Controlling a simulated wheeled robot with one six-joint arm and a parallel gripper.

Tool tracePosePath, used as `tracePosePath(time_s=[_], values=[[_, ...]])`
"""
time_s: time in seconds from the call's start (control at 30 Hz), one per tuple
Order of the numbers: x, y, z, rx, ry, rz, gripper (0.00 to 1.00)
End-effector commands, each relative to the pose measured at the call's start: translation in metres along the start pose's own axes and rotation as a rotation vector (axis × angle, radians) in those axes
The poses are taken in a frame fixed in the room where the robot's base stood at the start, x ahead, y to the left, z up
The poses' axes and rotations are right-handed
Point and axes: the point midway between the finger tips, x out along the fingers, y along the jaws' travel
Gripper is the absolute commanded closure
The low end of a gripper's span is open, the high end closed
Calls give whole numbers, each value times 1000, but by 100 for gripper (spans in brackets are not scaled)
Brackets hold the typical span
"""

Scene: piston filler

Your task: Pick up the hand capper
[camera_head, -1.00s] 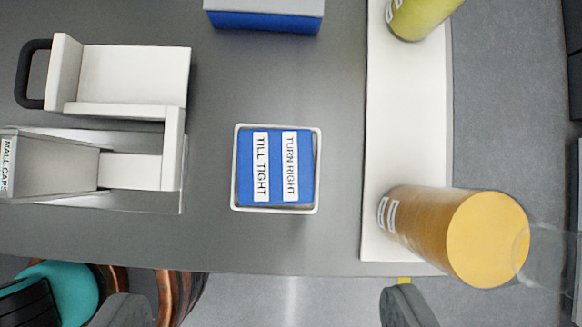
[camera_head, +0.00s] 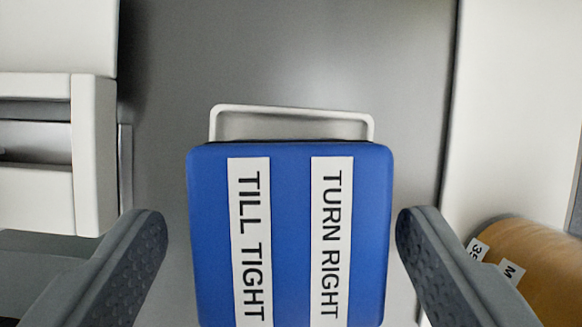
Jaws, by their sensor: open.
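The hand capper looks to be the blue block (camera_head: 291,240) labelled "TILL TIGHT" and "TURN RIGHT". It sits in a white-rimmed holder (camera_head: 292,108) on the grey table, and the holder's far rim shows behind it. My gripper (camera_head: 275,225) is open, with one dark grey finger to the left of the block and one to the right. Gaps show between the fingers and the block's sides, and nothing is held. The near edge of the block is cut off by the frame, and its underside is hidden.
A white fixture (camera_head: 92,155) stands close on the left, near the left finger. On the right, an orange cylindrical container (camera_head: 545,270) lies near the right finger beside a white strip (camera_head: 515,110). The grey table (camera_head: 290,50) beyond the block is clear.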

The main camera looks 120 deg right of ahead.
Motion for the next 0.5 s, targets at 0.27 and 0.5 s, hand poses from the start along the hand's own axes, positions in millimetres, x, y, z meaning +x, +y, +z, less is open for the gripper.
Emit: tracePosePath(time_s=[0.27,0.5], values=[[37,2,-4,0,-1,-2,25],[43,3,-4,0,0,1,25]])
